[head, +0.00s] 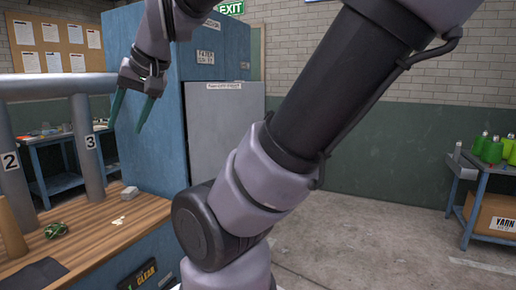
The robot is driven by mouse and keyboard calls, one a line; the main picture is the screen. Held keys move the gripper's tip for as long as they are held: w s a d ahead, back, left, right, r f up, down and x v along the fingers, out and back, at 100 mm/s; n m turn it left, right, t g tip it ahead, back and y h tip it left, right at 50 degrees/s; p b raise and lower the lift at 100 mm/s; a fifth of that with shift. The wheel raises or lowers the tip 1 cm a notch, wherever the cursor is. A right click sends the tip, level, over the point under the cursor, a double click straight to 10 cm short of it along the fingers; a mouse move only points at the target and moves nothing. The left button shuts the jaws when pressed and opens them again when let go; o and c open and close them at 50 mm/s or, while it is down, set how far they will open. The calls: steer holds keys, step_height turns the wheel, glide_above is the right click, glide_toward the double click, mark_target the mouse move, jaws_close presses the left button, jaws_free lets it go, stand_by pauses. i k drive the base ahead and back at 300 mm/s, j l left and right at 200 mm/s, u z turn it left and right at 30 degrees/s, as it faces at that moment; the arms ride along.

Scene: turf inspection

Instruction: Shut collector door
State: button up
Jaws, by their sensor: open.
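A tall blue cabinet (154,128) stands behind my arm. A grey door panel (222,128) with a label strip along its top shows on its right face. I take this to be the collector door. A dark gap runs down its left edge; I cannot tell how far it stands open. My arm hides its lower right part. My gripper (126,129) is at upper left, in front of the cabinet's left part and left of the door. Its two green fingers are apart, point down, and hold nothing.
A wooden bench (118,228) at lower left bears a small grey block (129,193), a dark green round item (56,230) and posts numbered 2 and 3. A blue rack with green cones (493,150) and a yarn box (492,217) stands at right. The floor (370,235) between is clear.

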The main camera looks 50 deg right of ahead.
mark_target(220, 115)
steer(key=z, duration=1.2)
steer(key=i+l+u, duration=0.3)
steer(key=l, duration=0.3)
steer(key=i+l+u, duration=0.15)
steer(key=l, duration=0.2)
